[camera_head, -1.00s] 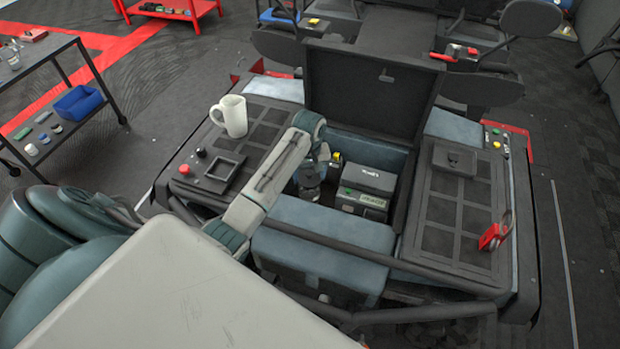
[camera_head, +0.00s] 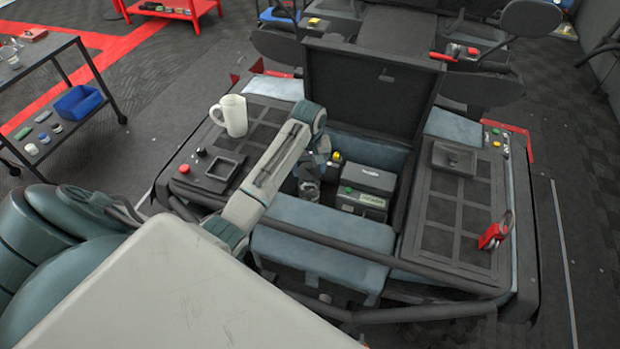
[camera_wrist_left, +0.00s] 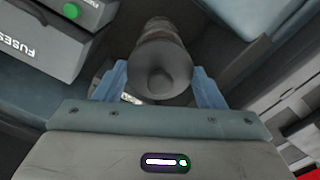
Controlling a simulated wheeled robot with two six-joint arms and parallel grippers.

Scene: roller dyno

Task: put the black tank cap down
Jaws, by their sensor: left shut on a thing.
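My left gripper (camera_head: 314,172) reaches down into the open bay of the dark vehicle. In the left wrist view, its two blue fingers (camera_wrist_left: 162,85) are shut on the black tank cap (camera_wrist_left: 162,82), a dark round piece with a raised knob in its middle. A dark cylindrical body shows beyond the cap; I cannot tell whether the two touch. In the head view, a dark round shape below the gripper is small and partly hidden by the arm. My right gripper is not in view.
A grey fuse box (camera_head: 370,181) sits in the bay close to the gripper. The raised lid (camera_head: 370,90) stands behind it.

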